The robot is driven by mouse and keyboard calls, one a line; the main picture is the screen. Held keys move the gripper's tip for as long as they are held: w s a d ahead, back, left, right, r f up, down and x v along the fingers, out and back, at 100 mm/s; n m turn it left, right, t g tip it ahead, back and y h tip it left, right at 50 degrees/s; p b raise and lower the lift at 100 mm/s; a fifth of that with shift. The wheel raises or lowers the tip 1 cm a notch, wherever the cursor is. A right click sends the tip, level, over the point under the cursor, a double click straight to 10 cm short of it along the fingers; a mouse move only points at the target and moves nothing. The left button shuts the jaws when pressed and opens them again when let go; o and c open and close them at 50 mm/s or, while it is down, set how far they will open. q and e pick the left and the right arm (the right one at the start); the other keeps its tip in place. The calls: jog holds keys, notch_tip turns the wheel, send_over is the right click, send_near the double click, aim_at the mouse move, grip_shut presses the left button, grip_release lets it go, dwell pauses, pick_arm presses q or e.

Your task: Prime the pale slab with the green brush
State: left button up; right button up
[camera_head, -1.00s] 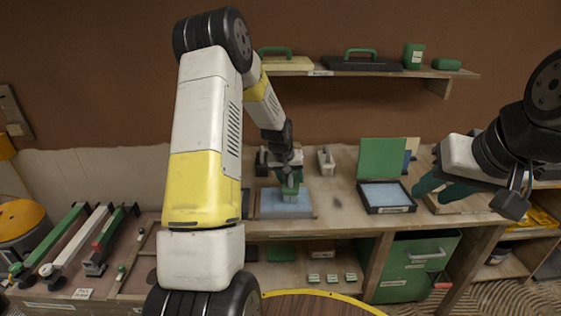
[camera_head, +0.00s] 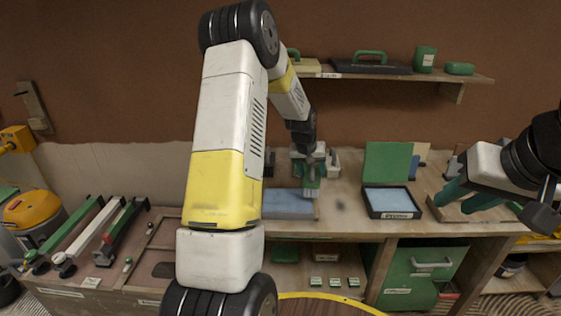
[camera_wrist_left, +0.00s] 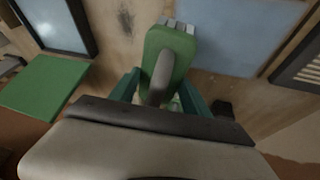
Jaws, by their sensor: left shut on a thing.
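My left gripper (camera_head: 308,162) is shut on the green brush (camera_wrist_left: 172,55), bristles away from the jaws. In the head view the brush (camera_head: 313,178) is over the right end of a pale blue-grey slab (camera_head: 285,204). In the left wrist view the bristles show beside the slab's edge (camera_wrist_left: 240,35); whether they touch anything is unclear.
A dark tray with a pale blue inside (camera_head: 391,214) stands right of the slab, a green panel (camera_head: 387,163) behind it. Bare bench (camera_head: 342,190) lies between slab and tray. A shelf (camera_head: 400,76) with several green and dark items hangs above. Long tools (camera_head: 95,235) lie at left.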

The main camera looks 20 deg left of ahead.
pick_arm(q)
jog(key=shift+a+r, duration=0.1)
jog(key=shift+r, duration=2.2)
